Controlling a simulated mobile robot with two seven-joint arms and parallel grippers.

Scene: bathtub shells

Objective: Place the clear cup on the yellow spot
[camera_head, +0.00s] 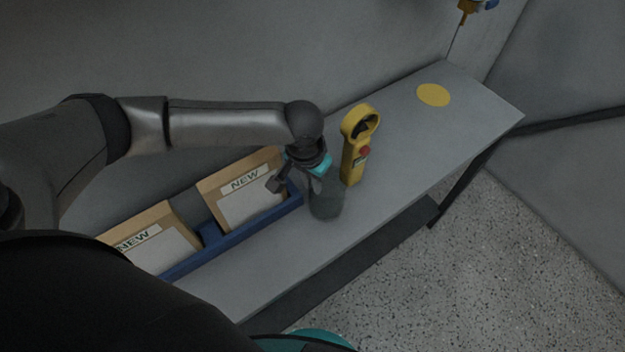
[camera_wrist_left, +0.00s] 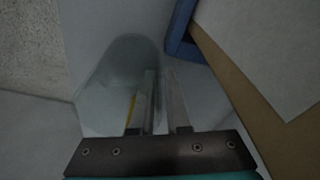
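The clear cup (camera_head: 326,207) is a dim, see-through vessel on the grey shelf, between the yellow handheld device and the blue rack. My left gripper (camera_head: 318,183) reaches down to it from above. In the left wrist view the cup (camera_wrist_left: 112,75) lies left of and around the fingertips, its side wall running between the two close-set fingers (camera_wrist_left: 162,85). They look shut on this wall, though it is dark there. The yellow spot (camera_head: 433,95) is a flat, bare disc near the shelf's far right end. My right gripper is not in view.
A yellow handheld device (camera_head: 353,170) with a red button stands upright just right of the cup, towards the yellow spot. A blue rack (camera_head: 240,232) holds brown packages labelled NEW on the left. The grey shelf (camera_head: 420,150) is clear around the spot; a wall stands behind.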

